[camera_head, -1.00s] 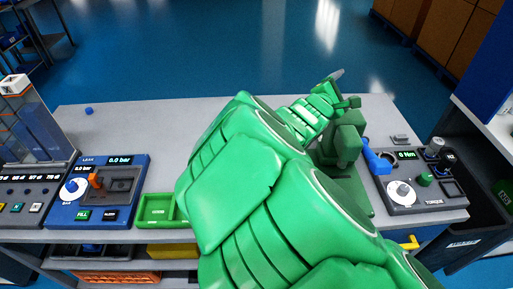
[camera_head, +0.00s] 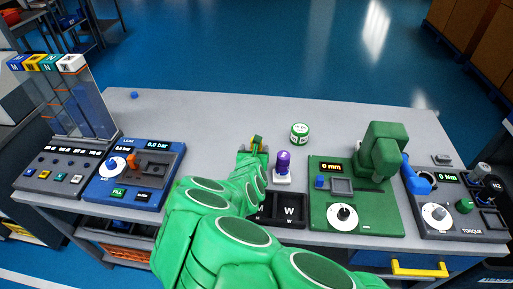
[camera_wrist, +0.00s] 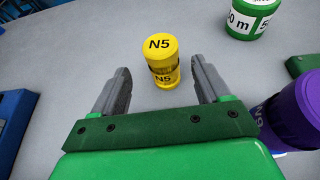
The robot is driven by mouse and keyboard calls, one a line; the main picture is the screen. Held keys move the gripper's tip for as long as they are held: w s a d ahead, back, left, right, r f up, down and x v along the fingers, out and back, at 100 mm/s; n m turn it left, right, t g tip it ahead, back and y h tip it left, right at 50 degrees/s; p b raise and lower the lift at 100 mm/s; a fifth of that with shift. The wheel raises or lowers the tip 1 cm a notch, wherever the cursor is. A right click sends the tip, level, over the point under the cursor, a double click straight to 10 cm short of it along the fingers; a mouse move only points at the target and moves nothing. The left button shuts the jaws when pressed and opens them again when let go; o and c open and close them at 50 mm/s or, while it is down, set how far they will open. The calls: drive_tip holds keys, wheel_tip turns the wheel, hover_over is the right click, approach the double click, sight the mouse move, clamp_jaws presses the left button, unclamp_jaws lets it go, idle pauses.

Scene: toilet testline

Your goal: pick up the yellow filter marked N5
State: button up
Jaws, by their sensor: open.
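The yellow filter marked N5 (camera_wrist: 163,62) stands on the grey tabletop in the wrist view, with its round top facing the camera. My gripper (camera_wrist: 161,72) is open, one grey finger on each side of the near part of the filter. Gaps show between the filter and both fingers, so I see no contact. In the head view my gripper (camera_head: 255,145) is low over the middle of the table. There the yellow filter is mostly hidden by the gripper and arm.
A purple filter (camera_head: 283,160) on a white base stands close right of the gripper. A white-and-green round container (camera_head: 299,133) stands behind it. A green station (camera_head: 375,210) is at right, a blue leak tester (camera_head: 130,185) at left.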

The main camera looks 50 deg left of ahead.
drive_tip(key=shift+x, duration=3.8)
drive_tip(key=shift+d+f, duration=0.15)
drive_tip(key=shift+d, duration=0.05)
drive_tip(key=c, duration=1.1)
